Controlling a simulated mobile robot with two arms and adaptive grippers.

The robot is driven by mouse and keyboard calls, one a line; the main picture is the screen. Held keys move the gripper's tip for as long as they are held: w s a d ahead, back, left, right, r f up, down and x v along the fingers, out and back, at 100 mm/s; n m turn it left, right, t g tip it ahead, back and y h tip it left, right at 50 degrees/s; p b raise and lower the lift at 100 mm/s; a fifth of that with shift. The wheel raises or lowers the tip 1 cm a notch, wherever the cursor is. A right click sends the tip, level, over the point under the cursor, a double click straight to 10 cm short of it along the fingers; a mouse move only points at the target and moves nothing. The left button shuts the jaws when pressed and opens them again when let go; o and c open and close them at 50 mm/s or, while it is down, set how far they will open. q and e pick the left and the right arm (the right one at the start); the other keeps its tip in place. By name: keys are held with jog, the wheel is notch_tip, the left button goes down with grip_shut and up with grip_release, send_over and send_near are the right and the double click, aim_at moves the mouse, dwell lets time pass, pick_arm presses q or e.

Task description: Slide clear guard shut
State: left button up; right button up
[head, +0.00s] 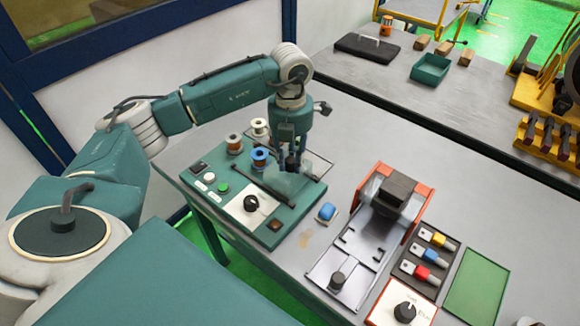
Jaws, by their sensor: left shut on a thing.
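The winding machine (212,178) is a teal box on the grey table, with buttons and a dial on its front. The clear guard (284,186) shows as a faint see-through piece on its top right part, beside thin dark rails. My left gripper (292,163) points down over the guard, its fingers shut on a small dark part that looks like the guard's handle. The fingers partly hide this part and the guard behind them. How far the guard is along the rails is hard to tell. My right gripper is out of view.
Three wire spools (261,158) stand on the machine's back left. A blue piece (326,212) lies right of it. A fixture with a black block (396,190) and a tray of coloured connectors (427,255) stand further right. A green mat (477,285) lies at far right.

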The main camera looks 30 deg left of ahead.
pick_arm(q)
jog(key=shift+a, duration=0.8)
jog(key=shift+w+a+b, duration=0.2)
jog(key=shift+a+b, duration=0.35)
jog(key=shift+a, duration=1.3)
jog(key=shift+w+a+b, duration=0.15)
jog(key=shift+a+b, duration=0.25)
jog(key=shift+a, duration=2.05)
jog(key=o, duration=0.8)
notch_tip(320, 180, up, 6)
jog(key=p, duration=0.4)
